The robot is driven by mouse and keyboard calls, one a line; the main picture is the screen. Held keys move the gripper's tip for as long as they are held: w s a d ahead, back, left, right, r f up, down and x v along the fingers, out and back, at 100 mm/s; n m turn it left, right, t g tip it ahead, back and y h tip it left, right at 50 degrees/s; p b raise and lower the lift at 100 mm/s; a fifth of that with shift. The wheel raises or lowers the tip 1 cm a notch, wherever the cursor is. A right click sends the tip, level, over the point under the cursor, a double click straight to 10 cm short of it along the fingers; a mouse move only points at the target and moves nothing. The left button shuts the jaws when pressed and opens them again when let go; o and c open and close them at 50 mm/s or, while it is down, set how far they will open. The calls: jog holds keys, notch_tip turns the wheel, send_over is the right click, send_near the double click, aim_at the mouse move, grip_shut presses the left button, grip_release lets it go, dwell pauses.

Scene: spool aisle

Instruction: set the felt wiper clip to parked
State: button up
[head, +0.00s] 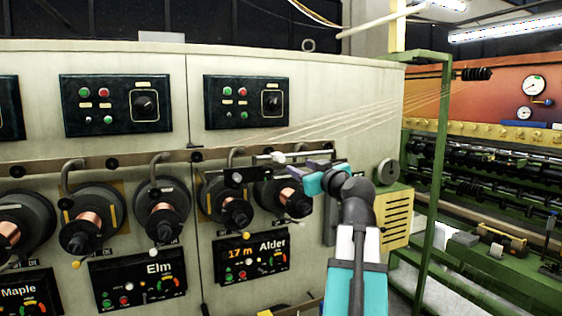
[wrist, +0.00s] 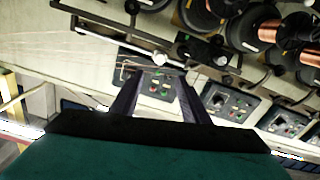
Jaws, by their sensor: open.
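A small black block with a pale dot (head: 236,177) sits on the rail above the Alder spools, with a thin rod running right from it; it may be the felt wiper clip, but I cannot tell its setting. A pale knob (head: 278,157) on a short rod is just above and right of it; a pale knob also shows in the wrist view (wrist: 160,59). My gripper (head: 289,169) is close to the rail, just right of the block. In the wrist view its two dark fingers (wrist: 158,82) are apart with nothing between them, and the knob shows beyond the tips.
The long rail (head: 130,160) crosses the pale machine front. Copper spools (head: 236,214) and bent guide arms sit close below it. The Alder display (head: 250,260) reads 17 m; the Elm panel (head: 150,277) is left of it. A green frame post (head: 440,150) stands right of my arm.

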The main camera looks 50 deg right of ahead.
aim_at(282, 159)
jog(key=shift+w, duration=0.1)
jog(key=p+x, duration=0.4)
jog(key=x, duration=0.8)
jog(key=shift+d+r+p, duration=0.1)
jog(key=shift+r+p, duration=0.05)
jog(key=shift+p, duration=0.2)
jog(key=shift+x, duration=0.8)
jog(key=shift+c, duration=0.5)
grip_shut()
jog(key=shift+a+f, duration=0.25)
jog(key=shift+a, duration=0.05)
jog(key=shift+d+r, duration=0.1)
jog(key=shift+d, duration=0.05)
